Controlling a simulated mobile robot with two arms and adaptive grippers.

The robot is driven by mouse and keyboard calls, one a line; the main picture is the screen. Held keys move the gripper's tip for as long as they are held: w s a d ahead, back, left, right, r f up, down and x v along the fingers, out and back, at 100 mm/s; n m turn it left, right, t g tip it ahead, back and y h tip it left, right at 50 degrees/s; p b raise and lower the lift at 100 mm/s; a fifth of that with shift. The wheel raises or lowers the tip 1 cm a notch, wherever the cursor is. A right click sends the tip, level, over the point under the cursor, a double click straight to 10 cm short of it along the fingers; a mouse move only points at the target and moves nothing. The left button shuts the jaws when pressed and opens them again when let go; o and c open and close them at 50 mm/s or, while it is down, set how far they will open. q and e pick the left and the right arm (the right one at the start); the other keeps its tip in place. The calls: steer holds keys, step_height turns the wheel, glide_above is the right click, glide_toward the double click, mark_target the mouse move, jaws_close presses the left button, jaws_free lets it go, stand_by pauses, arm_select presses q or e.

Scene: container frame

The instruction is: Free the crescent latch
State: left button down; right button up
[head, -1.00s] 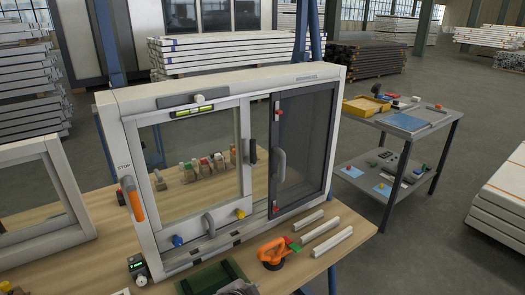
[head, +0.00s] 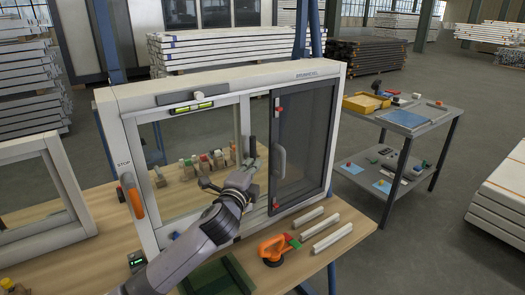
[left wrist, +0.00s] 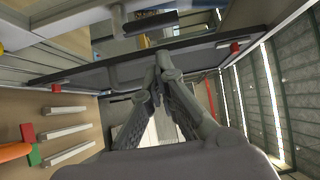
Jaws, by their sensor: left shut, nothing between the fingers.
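The white window frame (head: 215,85) stands upright on the wooden bench, with a dark sliding sash (head: 308,140) in its right half. A small dark upright piece, apparently the crescent latch (head: 253,146), sits on the meeting stile between the panes. My left gripper (head: 248,168) is just below it and in front of the stile. In the left wrist view its fingertips (left wrist: 164,62) meet with nothing between them, against the view of the dark sash edge. I cannot tell whether they touch the latch. My right gripper is out of view.
A grey pull handle (head: 280,171) and red clips (head: 279,112) are on the dark sash, close to my gripper. An orange suction cup (head: 274,250) and white strips (head: 325,232) lie on the bench. A grey cart (head: 440,128) stands at right.

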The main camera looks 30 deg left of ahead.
arm_select(q)
steer(key=p+x, duration=0.2)
steer(key=x, duration=0.8)
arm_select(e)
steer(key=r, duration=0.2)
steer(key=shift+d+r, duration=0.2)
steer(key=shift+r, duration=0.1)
arm_select(q)
steer(key=shift+f, duration=0.15)
